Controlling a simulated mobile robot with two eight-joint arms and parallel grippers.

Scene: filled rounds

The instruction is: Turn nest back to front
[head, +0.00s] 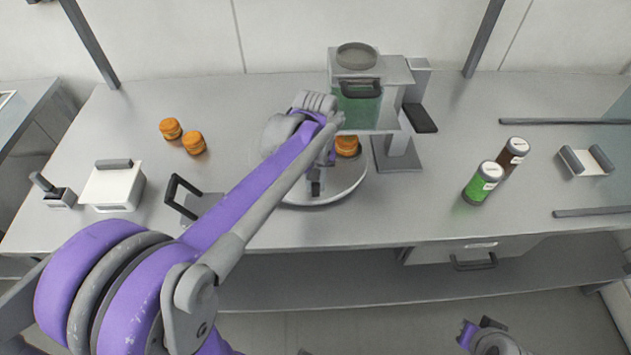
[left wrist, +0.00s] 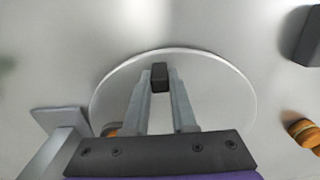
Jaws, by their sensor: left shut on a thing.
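The round pale turntable plate (head: 325,197), which I take to be the nest, lies on the bench at the foot of a dispenser. It also fills the middle of the left wrist view (left wrist: 215,85). My left gripper (head: 316,186) is over the plate. Its fingers are shut on a small black knob (left wrist: 160,74) on the plate. An orange filled round (head: 347,146) sits on the plate's far side, under the dispenser. My right gripper (head: 483,338) hangs low at the bottom right, its jaws unclear.
The dispenser (head: 358,98) holds green filling. Two orange rounds (head: 171,129) (head: 194,143) stand at the left, near a white box (head: 112,187) and a black handle (head: 181,190). Green (head: 483,183) and brown (head: 513,156) bottles stand at the right. The bench front between plate and bottles is clear.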

